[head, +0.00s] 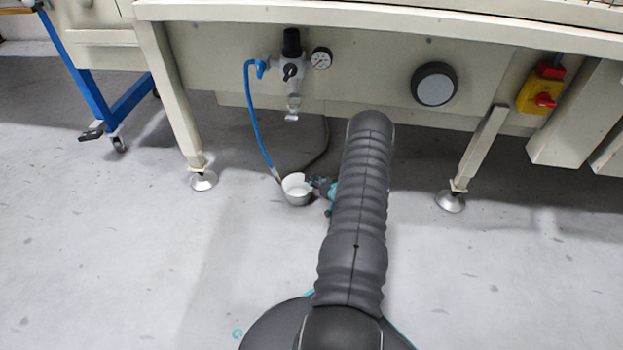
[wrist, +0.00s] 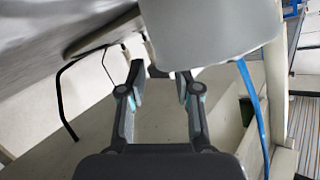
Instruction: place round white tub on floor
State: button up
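The round white tub (head: 296,191) shows in the head view, low under the bench, with its open top up. My gripper (head: 322,187) is at its right side, partly hidden behind my arm. In the wrist view the tub (wrist: 212,30) is a large pale curved shape at the top, just beyond and over the fingertips. My gripper (wrist: 160,82) is partly closed there, its fingertips against the tub's edge; the right tip is partly hidden by the tub. It appears shut on the tub. Whether the tub's base touches the floor (head: 240,240) I cannot tell.
The bench (head: 370,80) overhangs the tub, with feet (head: 203,180) and (head: 450,201) on either side. A blue hose (head: 252,120) hangs from a pressure regulator (head: 291,75) close to the tub. The floor in front and to the left is clear.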

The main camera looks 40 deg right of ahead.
jog(key=p+v, duration=0.1)
jog(key=v, duration=0.9)
jog(key=shift+s, duration=0.35)
jog(key=shift+w+r, duration=0.1)
jog(key=shift+r, duration=0.05)
dwell(0.6)
